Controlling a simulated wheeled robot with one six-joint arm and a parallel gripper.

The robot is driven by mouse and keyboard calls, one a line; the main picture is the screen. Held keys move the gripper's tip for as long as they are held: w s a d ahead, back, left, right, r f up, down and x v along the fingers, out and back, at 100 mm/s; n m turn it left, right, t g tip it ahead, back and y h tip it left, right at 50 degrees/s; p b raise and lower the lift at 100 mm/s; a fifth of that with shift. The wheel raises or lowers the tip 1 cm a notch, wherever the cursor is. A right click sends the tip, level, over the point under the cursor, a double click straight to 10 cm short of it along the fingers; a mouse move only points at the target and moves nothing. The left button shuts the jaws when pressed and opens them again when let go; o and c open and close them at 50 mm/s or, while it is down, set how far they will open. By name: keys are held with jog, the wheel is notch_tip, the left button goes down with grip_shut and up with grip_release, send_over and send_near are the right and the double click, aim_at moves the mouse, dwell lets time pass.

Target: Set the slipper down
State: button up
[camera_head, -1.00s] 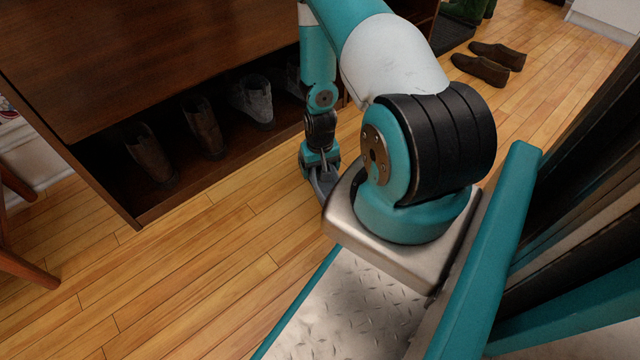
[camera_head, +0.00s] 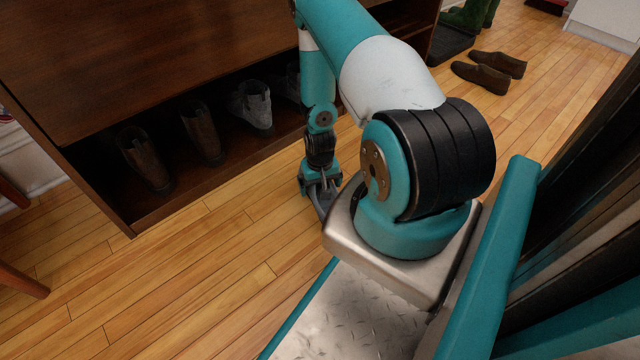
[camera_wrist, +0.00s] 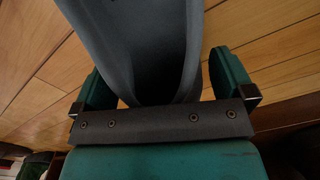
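The slipper (camera_wrist: 140,45) is dark blue-grey. In the wrist view it lies between the two fingers of my gripper (camera_wrist: 164,80) and runs out of the top of the picture. The fingers stand wide apart. A narrow strip of floor shows between the slipper and the right finger; the left finger meets or is overlapped by its edge. In the head view my gripper (camera_head: 321,182) is low over the floor in front of the shoe cabinet, with a grey part of the slipper (camera_head: 324,207) below it, partly hidden by my arm.
The dark wooden cabinet (camera_head: 140,60) has an open lower shelf with several boots, among them a grey one (camera_head: 252,106) and a brown one (camera_head: 202,130). Brown shoes (camera_head: 482,76) lie on the floor at the far right. The plank floor (camera_head: 190,285) at left front is clear.

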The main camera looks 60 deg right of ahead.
notch_tip(320, 180, up, 12)
jog(key=p, duration=0.8)
jog(key=shift+w+r, duration=0.1)
jog(key=shift+r, duration=0.15)
jog(key=w+a+r+n+t+y, duration=0.1)
jog(key=w+a+r+n, duration=0.25)
jog(key=a+r, duration=0.7)
jog(key=w+a+r+n+y, duration=0.15)
jog(key=w+a+r, duration=0.5)
jog(key=r, duration=0.75)
jog(key=s+a+r+n+g+y, duration=0.1)
jog(key=s+a+r+n, duration=0.8)
jog(key=s+a+r, duration=0.8)
jog(key=s, duration=0.3)
jog(key=shift+s+a+r+y, duration=0.2)
jog(key=shift+s+a+y, duration=0.1)
jog(key=shift+a+y, duration=0.05)
